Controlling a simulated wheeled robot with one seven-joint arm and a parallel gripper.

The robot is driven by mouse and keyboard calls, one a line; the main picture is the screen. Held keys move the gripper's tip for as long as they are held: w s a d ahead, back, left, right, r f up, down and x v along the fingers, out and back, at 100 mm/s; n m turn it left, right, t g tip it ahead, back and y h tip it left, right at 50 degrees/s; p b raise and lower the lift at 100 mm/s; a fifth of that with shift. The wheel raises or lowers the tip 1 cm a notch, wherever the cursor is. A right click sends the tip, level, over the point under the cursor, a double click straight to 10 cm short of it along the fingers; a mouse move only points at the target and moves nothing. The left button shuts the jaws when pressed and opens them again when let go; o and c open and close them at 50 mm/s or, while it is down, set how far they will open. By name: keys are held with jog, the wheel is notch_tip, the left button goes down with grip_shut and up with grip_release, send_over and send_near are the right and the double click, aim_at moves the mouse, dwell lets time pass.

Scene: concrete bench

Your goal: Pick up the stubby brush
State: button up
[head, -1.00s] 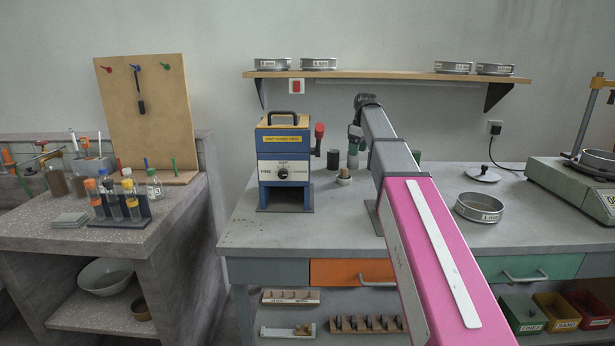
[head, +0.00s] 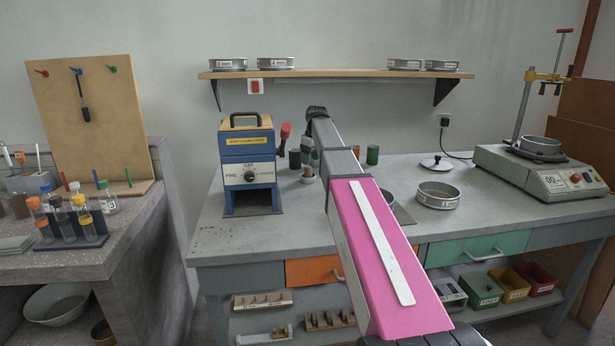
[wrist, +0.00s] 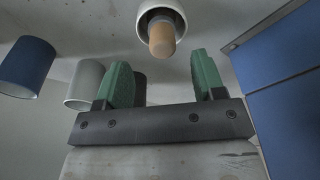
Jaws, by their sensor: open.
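A tan, round-ended handle (wrist: 161,40) stands in a white cup (wrist: 152,14) in the wrist view. It looks like the stubby brush; its bristles are not visible. In the head view the white cup (head: 308,179) stands on the bench right of the blue machine, small and partly behind my gripper. My gripper (wrist: 165,75) has green fingers spread apart with nothing between them. The handle shows beyond the gap between the fingers, apart from both. In the head view my gripper (head: 306,157) is just above the cup, partly hidden by my arm.
The blue machine (head: 247,165) stands close beside the gripper, with a red-knobbed lever (head: 285,131). A dark cylinder (head: 294,159) and a green cylinder (head: 372,155) stand nearby. A blue cylinder (wrist: 27,66) and a grey one (wrist: 85,82) show in the wrist view. The front bench is clear.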

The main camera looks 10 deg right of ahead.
aim_at(308, 168)
jog(key=shift+w+a+f, duration=0.1)
jog(key=shift+a+f, duration=0.05)
jog(key=shift+f, duration=0.7)
jog(key=shift+w+a+f, duration=0.1)
jog(key=shift+a+f, duration=0.05)
jog(key=shift+f, duration=0.75)
jog(key=shift+w+a+f, duration=0.1)
jog(key=shift+a+f, duration=0.05)
jog(key=shift+f, duration=0.7)
jog(key=c, duration=1)
